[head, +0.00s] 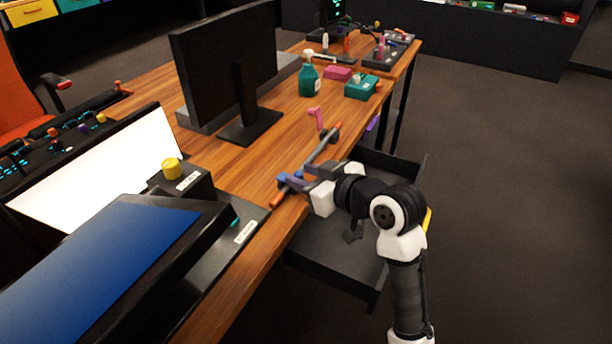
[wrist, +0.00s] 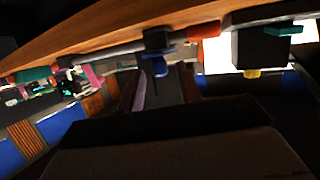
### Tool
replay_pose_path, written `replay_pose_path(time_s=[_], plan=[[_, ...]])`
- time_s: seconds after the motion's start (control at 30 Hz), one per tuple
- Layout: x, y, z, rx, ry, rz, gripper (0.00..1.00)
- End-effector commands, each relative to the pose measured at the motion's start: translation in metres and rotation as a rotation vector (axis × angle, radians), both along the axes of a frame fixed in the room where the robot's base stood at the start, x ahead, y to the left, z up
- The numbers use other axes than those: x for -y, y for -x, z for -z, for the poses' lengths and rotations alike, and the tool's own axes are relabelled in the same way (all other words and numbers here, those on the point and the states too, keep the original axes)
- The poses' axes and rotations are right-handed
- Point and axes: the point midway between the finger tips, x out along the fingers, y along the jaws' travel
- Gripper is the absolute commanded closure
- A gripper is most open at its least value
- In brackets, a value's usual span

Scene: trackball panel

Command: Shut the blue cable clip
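The blue cable clip (head: 298,174) sits on the grey cable (head: 321,148) near the table's front edge. In the wrist view, the blue clip (wrist: 160,51) has a blue flap and a dark body, with a thin part hanging from it. I cannot tell clearly how far the flap stands open. My gripper (head: 301,177) is right at the clip in the head view and partly hides it. In the wrist view, my gripper (wrist: 158,84) has its two fingers apart, with the clip just beyond the gap. I cannot tell whether they touch.
A pink upright piece (head: 317,117) stands by the cable. A monitor (head: 228,60), a green bottle (head: 309,78) and a teal box (head: 361,87) are farther back. A black box with a yellow knob (head: 172,169) stands left. An open drawer (head: 340,255) lies below my arm.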

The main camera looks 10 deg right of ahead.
Motion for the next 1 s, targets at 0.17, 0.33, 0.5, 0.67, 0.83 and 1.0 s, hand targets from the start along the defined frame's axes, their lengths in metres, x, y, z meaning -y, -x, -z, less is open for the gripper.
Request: replay_pose_path(time_s=[0.17,0.33,0.5,0.67,0.83,1.0], plan=[[0.000,0.000,0.000,0.000,0.001,-0.001,0.61],[0.001,0.002,0.000,0.000,0.001,-0.001,0.61],[0.012,0.017,-0.006,0.001,0.001,0.001,0.61],[0.032,0.045,-0.018,0.002,0.002,0.003,0.61],[0.054,0.075,-0.030,0.000,0.001,0.002,0.61],[0.068,0.096,-0.039,-0.001,0.001,0.001,0.61]])
